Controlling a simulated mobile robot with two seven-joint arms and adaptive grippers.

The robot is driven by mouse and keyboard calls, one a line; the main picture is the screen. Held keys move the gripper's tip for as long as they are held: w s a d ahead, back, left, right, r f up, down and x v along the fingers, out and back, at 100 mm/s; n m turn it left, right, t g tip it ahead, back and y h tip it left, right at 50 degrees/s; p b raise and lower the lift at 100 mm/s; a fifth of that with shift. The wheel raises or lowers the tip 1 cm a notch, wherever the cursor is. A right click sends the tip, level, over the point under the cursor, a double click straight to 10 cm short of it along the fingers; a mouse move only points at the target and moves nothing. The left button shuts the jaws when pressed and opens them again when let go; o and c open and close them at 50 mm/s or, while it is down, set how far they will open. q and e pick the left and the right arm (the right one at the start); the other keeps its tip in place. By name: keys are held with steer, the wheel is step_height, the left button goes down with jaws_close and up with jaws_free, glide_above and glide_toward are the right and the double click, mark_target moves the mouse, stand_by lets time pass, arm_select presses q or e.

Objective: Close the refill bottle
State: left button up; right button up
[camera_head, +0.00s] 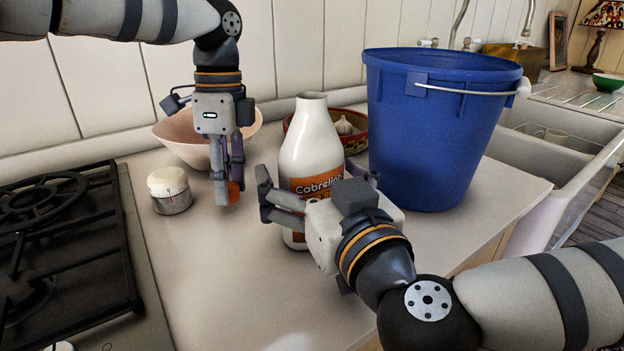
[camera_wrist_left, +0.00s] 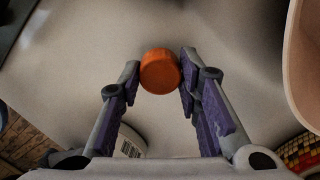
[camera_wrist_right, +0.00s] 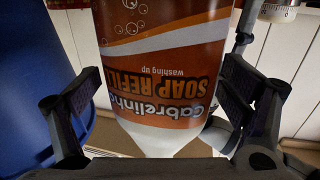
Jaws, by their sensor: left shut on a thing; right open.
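The refill bottle (camera_head: 311,142) is white with an orange and brown label and stands upright on the counter. Its top shows no cap. My left gripper (camera_head: 232,192) points down to the left of the bottle, above the counter, shut on an orange cap (camera_head: 234,191). The cap also shows between the fingertips in the left wrist view (camera_wrist_left: 160,71). My right gripper (camera_head: 318,190) is level with the label, its fingers open on either side of the bottle. In the right wrist view the bottle (camera_wrist_right: 160,75) fills the space between the fingers, with gaps visible beside it.
A blue bucket (camera_head: 430,140) stands right of the bottle. Behind are a pink bowl (camera_head: 185,140) and a red bowl with garlic (camera_head: 355,142). A white-topped kitchen timer (camera_head: 169,190) and a black stove (camera_head: 60,250) are at left. The front counter is clear.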

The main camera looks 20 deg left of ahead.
steer(key=c, duration=1.6)
arm_select(q)
steer(key=shift+r, duration=0.1)
arm_select(e)
steer(key=shift+r, duration=0.1)
